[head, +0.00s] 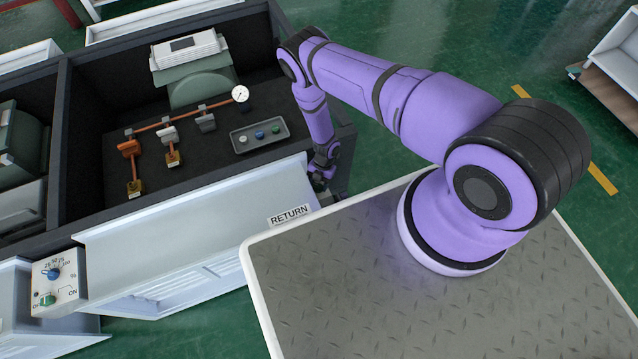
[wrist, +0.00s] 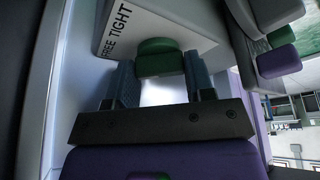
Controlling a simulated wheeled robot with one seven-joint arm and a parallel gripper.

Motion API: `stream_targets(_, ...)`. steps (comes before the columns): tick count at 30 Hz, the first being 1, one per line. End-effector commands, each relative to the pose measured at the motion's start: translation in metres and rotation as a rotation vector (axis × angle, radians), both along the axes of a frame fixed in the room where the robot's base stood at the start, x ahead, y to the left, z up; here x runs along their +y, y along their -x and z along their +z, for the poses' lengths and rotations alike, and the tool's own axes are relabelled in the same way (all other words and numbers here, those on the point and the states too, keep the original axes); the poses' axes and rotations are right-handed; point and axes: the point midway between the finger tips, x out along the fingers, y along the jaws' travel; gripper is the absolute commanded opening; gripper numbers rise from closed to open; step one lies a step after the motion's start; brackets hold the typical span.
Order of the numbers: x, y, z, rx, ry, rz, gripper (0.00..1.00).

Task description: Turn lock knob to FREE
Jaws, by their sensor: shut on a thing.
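The lock knob (wrist: 160,60) is a green knob on a pale plate (wrist: 180,28) lettered "FREE TIGHT" in the wrist view. My gripper (wrist: 160,76) has one finger on each side of the knob and is shut on it. The knob's pointer and exact setting cannot be made out. In the head view my gripper (head: 322,183) is small and dark, low at the right end of the white box front. The lock knob is hidden there.
A white panel carries a "RETURN" label (head: 291,214) beside my gripper. A control box (head: 60,284) with blue and green knobs is at the lower left. Behind the panel are a grey tray (head: 270,143), a gauge (head: 240,93) and orange pipework (head: 160,126).

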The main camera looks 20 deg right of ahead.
Motion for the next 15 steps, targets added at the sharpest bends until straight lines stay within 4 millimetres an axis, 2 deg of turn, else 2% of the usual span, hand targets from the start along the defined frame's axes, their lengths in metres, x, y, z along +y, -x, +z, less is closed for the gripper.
stream_targets(15, -0.0004, -0.0015, 0.0001, -0.003, 0.001, 0.053, 0.25)
